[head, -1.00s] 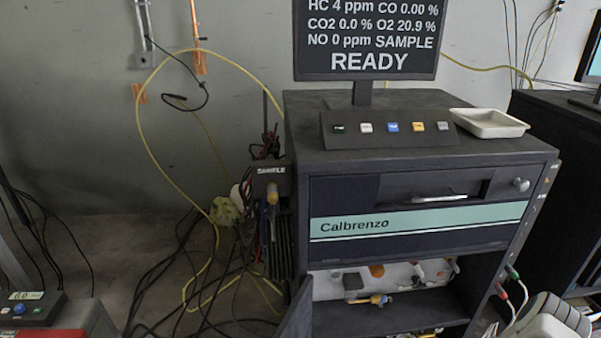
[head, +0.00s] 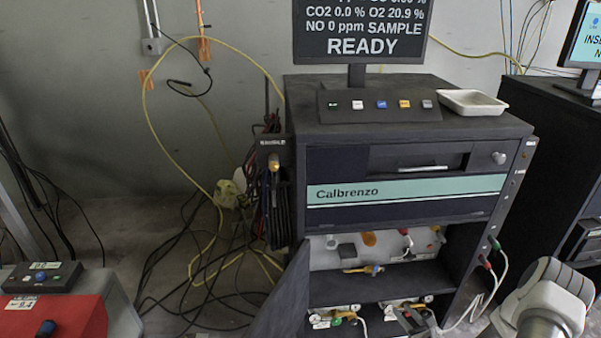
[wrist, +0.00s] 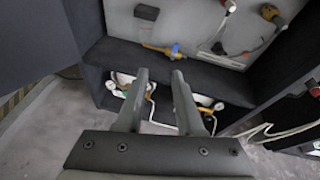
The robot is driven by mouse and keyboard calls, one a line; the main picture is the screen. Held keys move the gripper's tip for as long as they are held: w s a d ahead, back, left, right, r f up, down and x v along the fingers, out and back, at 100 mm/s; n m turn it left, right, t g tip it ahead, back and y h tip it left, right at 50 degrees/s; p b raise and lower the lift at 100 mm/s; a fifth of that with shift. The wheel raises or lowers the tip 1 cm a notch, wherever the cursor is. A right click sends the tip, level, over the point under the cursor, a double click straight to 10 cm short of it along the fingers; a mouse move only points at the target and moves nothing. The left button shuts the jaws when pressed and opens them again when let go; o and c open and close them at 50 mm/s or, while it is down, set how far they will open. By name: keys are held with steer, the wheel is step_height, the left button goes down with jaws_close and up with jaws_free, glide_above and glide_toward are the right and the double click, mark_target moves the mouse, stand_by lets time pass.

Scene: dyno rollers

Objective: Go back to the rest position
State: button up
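My gripper (wrist: 157,98) shows in the wrist view with its two fingers apart and nothing between them. It points into the lower part of the dark Calbrenzo cabinet (head: 400,160), in front of its shelves. In the head view my arm shows at the lower right, and the gripper's fingers are hard to make out there.
The cabinet's open door (head: 283,295) stands out at its left. A white tray (head: 473,102) and a button panel (head: 380,104) sit on top. Gauges (head: 335,316) lie on the lower shelf. Cables trail on the floor at left. A red box (head: 55,315) stands at lower left.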

steer(key=a+r+n+g+y+p, duration=0.15)
steer(key=a+r+n, duration=0.25)
steer(key=r, duration=0.4)
steer(key=w+a+r+n+g+y, duration=0.1)
steer(key=a+r+n+g+y, duration=0.15)
steer(key=a+r+n, duration=0.45)
steer(key=a+r+n+g+y, duration=0.1)
steer(key=a+r+n+y, duration=0.15)
steer(key=r, duration=0.75)
steer(key=s+a+r+n+g+p, duration=0.1)
steer(key=s+a+r+n+g, duration=0.3)
steer(key=r, duration=0.3)
steer(key=s+a+r+n+g+p, duration=0.1)
steer(key=s+a+r+n+g, duration=0.1)
steer(key=s+a+r+n, duration=0.35)
steer(key=s+d+r+n+t+h+p, duration=0.1)
steer(key=s+d+r+n+h, duration=0.2)
steer(key=s+r, duration=0.4)
steer(key=s+d+r+n+t+h+p, duration=0.1)
steer(key=s+d+r+n+h, duration=0.2)
steer(key=s+r+n+h, duration=0.3)
steer(key=s+r+h, duration=0.1)
steer(key=s+r, duration=0.1)
steer(key=s, duration=0.3)
steer(key=shift+d+r+t, duration=0.15)
steer(key=shift+r+t, duration=0.05)
steer(key=shift+t, duration=0.2)
